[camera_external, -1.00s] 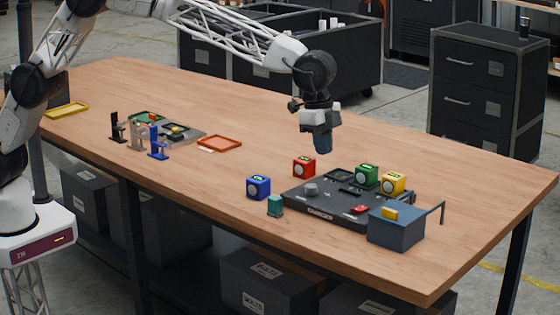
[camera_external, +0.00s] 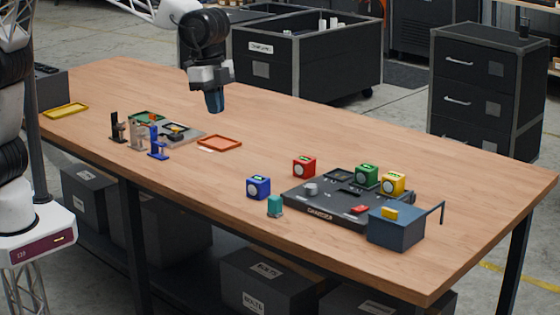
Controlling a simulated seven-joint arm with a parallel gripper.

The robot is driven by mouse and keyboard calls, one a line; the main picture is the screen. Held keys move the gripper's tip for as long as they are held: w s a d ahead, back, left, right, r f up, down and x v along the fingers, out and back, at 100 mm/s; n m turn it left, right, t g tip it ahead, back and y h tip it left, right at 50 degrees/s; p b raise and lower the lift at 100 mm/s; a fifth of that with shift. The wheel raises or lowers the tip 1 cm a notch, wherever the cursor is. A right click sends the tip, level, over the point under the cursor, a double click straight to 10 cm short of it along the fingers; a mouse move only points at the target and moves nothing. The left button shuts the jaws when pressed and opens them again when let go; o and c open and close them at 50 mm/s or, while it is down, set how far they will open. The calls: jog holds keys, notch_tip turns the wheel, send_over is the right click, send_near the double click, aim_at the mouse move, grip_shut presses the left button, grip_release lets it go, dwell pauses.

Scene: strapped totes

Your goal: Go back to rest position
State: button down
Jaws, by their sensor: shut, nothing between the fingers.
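My gripper (camera_external: 215,104) hangs above the far left-middle part of the table, pointing down. It is shut and holds nothing, with clear space between it and the wooden table (camera_external: 330,140). The orange tray (camera_external: 219,143) lies on the table below it. My arm reaches in from the upper left, and part of it is outside the picture.
A dark charger board (camera_external: 335,203) stands at the right, with red (camera_external: 304,167), blue (camera_external: 258,187), green (camera_external: 367,174) and yellow (camera_external: 393,183) cubes on or near it. A blue-grey box (camera_external: 396,228) and a teal piece (camera_external: 275,206) are close by. Small stands (camera_external: 138,135) and a yellow tray (camera_external: 66,111) are at the left.

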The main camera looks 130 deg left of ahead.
jog(key=s+d+r, duration=0.1)
jog(key=s+d, duration=0.7)
jog(key=s, duration=0.4)
jog(key=s+d+r, duration=0.2)
jog(key=s+d, duration=0.6)
jog(key=s, duration=0.4)
jog(key=s+d+f, duration=0.3)
jog(key=s, duration=0.5)
jog(key=s+d+f, duration=0.3)
jog(key=s, duration=0.6)
jog(key=s+d+f, duration=0.2)
jog(key=s+f, duration=0.1)
jog(key=s, duration=0.6)
jog(key=shift+d+t, duration=0.3)
jog(key=shift+d, duration=0.1)
jog(key=shift+f, duration=0.1)
